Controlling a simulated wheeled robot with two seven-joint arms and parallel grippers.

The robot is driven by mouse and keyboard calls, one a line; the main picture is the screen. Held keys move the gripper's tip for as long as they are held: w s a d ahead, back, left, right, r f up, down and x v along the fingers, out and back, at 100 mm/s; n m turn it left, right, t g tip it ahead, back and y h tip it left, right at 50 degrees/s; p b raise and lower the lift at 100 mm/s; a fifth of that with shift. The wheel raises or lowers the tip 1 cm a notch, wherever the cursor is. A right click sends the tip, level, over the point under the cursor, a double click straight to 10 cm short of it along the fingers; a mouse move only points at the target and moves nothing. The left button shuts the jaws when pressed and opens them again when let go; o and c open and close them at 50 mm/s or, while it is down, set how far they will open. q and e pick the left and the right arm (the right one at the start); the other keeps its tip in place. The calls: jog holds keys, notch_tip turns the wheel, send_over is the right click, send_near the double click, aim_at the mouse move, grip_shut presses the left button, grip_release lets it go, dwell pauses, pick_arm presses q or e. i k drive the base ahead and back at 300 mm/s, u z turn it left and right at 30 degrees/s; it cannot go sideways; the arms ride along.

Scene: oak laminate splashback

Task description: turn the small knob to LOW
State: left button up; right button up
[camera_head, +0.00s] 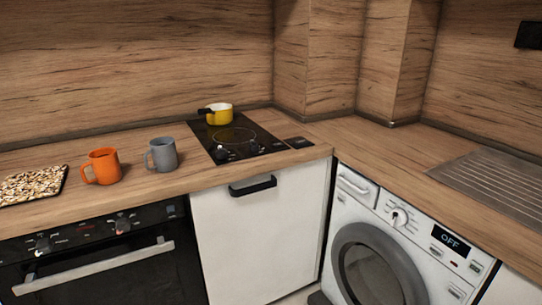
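Several knobs are in view, and I cannot tell which one is the small knob or make out a LOW mark. The oven panel has a left oven knob (43,244) and a right oven knob (122,225). The washing machine has a white dial (398,217) beside a display (450,240) reading OFF. Neither of my grippers is in view.
A yellow pan (220,116) stands at the back of the hob (211,138). An orange mug (102,167), a grey mug (162,155) and a tray of flaked food (33,185) are on the left counter. The right counter (385,150) is clear up to the ridged drainer (490,182).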

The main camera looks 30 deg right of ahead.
aim_at(253, 145)
jog(key=u, duration=0.4)
jog(key=k, duration=0.3)
jog(key=z, duration=1.6)
jog(key=i, duration=0.85)
